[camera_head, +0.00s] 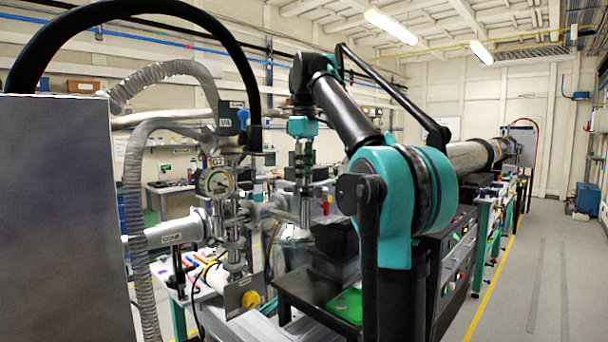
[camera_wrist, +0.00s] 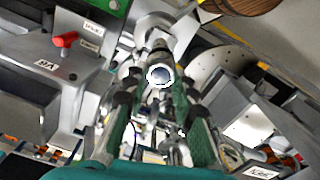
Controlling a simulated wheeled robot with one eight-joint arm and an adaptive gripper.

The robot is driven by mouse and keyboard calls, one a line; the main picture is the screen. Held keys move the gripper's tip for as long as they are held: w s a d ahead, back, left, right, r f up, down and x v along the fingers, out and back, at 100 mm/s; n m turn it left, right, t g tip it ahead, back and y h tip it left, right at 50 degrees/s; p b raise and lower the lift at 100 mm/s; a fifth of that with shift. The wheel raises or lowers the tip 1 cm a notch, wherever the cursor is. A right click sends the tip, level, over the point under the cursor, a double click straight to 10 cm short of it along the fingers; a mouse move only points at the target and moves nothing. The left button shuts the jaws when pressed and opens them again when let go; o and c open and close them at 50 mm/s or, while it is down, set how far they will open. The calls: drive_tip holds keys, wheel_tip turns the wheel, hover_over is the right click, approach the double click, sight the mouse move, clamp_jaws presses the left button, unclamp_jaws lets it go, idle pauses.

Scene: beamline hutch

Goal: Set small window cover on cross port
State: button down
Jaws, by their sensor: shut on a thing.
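My gripper (camera_head: 305,182) points down in the middle of the head view, below its teal wrist part. In the wrist view my gripper (camera_wrist: 158,80) has its two green-padded fingers closed in on a small round piece with a bright rim, which looks like the small window cover (camera_wrist: 160,77). In the head view the cover is too small to make out. The metal cross (camera_head: 235,212) with a round gauge (camera_head: 217,182) stands left of my gripper, apart from it. Which of its openings is the cross port cannot be told.
A ribbed grey hose (camera_head: 137,220) and a grey panel (camera_head: 65,220) stand at the left. A black bench (camera_head: 300,292) with a green board (camera_head: 345,305) is in front. In the wrist view a box with a red knob (camera_wrist: 66,40) is at left. The aisle at right is clear.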

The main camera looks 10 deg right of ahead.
drive_tip(key=c, duration=1.2)
unclamp_jaws()
drive_tip(key=shift+o, duration=0.2)
